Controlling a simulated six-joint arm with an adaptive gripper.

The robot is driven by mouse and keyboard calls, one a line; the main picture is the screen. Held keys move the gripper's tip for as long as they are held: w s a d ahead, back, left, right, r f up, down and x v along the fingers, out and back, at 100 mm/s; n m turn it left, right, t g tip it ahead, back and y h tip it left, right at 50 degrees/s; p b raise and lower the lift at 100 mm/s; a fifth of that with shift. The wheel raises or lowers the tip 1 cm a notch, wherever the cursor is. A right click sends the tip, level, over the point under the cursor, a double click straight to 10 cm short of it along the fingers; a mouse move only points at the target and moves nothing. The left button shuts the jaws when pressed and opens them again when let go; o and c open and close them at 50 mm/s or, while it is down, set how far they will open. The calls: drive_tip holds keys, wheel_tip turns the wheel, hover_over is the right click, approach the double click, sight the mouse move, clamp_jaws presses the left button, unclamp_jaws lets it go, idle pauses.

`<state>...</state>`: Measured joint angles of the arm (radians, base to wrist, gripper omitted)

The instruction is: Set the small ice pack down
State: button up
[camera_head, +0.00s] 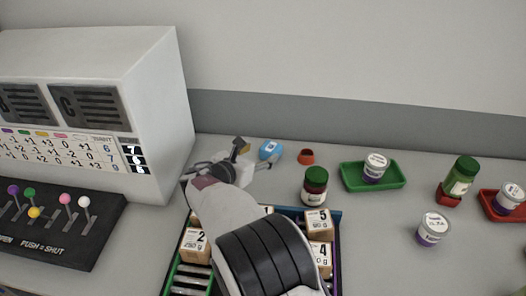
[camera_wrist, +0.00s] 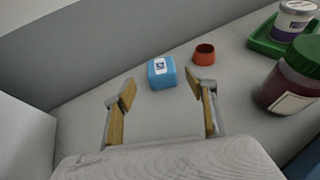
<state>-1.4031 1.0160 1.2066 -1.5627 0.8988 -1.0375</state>
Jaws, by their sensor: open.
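The small ice pack (camera_head: 269,150) is a light blue block with a white label. It rests on the table near the back wall, and it also shows in the wrist view (camera_wrist: 161,72). My gripper (camera_wrist: 163,92) is open and empty. In the wrist view its two fingers stand apart, with the ice pack beyond the fingertips and between their lines. In the head view my gripper (camera_head: 243,152) is just left of the ice pack, and my arm hides part of the table and crate below.
A small orange-red cup (camera_head: 306,156) stands right of the ice pack. A dark red jar with a green lid (camera_head: 315,187) and a green tray (camera_head: 398,180) with a white tub (camera_head: 376,167) lie further right. The white machine (camera_head: 165,100) stands left. Numbered boxes (camera_head: 318,222) sit in front.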

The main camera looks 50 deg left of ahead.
drive_tip(key=v, duration=0.6)
drive_tip(key=shift+s+r, duration=0.15)
drive_tip(key=shift+s, duration=0.05)
drive_tip(key=shift+d, duration=0.15)
idle(0.5)
